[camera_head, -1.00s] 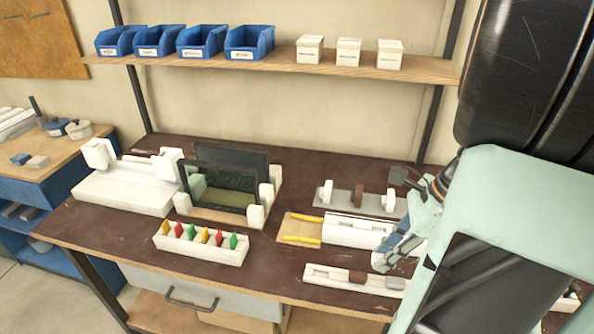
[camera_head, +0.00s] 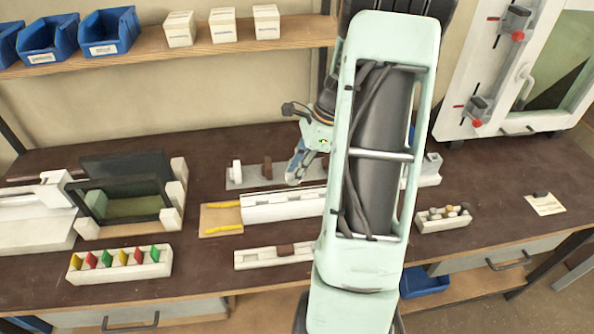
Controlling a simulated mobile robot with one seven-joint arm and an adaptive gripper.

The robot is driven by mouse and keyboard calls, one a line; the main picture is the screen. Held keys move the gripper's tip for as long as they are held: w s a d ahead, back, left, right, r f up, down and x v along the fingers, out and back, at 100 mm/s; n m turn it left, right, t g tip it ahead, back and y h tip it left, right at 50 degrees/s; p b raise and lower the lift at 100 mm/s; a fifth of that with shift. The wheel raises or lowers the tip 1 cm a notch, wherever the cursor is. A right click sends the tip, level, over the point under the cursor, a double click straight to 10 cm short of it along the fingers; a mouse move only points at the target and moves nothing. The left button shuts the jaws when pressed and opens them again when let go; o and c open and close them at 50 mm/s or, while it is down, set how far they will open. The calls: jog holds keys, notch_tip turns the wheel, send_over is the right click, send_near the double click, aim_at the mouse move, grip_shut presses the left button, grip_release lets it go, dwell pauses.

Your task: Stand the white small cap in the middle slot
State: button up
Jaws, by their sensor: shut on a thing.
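My gripper (camera_head: 296,178) points down over the right part of the grey rail (camera_head: 232,185) at the back of the bench. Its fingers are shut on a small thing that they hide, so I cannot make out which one. On the rail, a white round piece (camera_head: 237,170) stands upright at the left and a brown piece (camera_head: 267,168) stands to its right. I cannot clearly single out the white small cap or the middle slot.
A long white block (camera_head: 285,206) and a tan board with yellow strips (camera_head: 222,206) lie just before the rail. A small rack (camera_head: 430,224) with several round pieces stands right of my arm. A rack of coloured tabs (camera_head: 120,266) is at front left. The far right benchtop is mostly clear.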

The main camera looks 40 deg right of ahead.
notch_tip(320, 180, down, 4)
jog(key=b, duration=0.3)
jog(key=shift+f, duration=0.1)
jog(key=shift+f+b, duration=0.5)
jog(key=shift+f, duration=0.3)
jog(key=shift+f, duration=0.25)
dwell(1.0)
jog(key=shift+f, duration=0.35)
jog(key=o, duration=0.8)
